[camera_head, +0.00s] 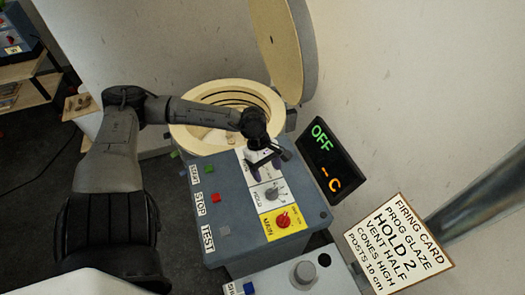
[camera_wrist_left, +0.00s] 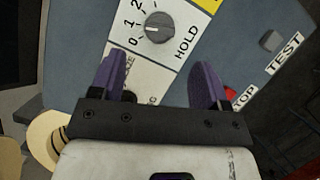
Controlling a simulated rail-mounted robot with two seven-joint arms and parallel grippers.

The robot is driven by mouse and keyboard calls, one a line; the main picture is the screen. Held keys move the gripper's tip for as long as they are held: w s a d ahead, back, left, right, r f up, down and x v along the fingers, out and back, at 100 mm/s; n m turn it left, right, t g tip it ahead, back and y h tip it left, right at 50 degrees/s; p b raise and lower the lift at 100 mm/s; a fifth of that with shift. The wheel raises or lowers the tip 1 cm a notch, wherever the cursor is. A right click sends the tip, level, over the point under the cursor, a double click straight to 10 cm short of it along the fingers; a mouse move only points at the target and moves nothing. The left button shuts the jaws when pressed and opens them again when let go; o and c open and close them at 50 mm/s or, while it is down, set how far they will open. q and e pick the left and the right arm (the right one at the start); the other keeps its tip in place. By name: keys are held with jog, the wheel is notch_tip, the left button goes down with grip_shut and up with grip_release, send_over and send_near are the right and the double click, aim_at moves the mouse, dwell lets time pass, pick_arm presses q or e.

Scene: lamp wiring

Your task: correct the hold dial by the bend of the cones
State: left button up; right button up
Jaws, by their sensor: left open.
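The hold dial (camera_head: 272,193) is a grey knob on a white plate on the blue-grey control box. It also shows in the left wrist view (camera_wrist_left: 160,27), beside the word HOLD and the numbers 0, 1 and 2. I cannot tell surely which number its pointer meets. My left gripper (camera_head: 264,166) is open and empty over the panel, near the hold dial. Its purple fingers (camera_wrist_left: 158,82) stand apart below the dial in the wrist view and partly cover another plate. The cones cannot be made out inside the open kiln (camera_head: 183,137). My right gripper is out of view.
A firing card (camera_head: 398,243) reads HOLD 2, CONES HIGH. A display (camera_head: 327,160) shows OFF and -C. The red MAIN knob (camera_head: 283,220), TEST and STOP controls sit close to the hold dial. The kiln lid (camera_head: 277,45) stands raised behind.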

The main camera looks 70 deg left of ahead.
pick_arm(q)
jog(key=p+v, duration=0.1)
jog(key=v, duration=0.4)
jog(key=shift+a+r+p, duration=0.15)
jog(key=shift+r+p, duration=0.15)
jog(key=shift+r, duration=0.05)
dwell(0.5)
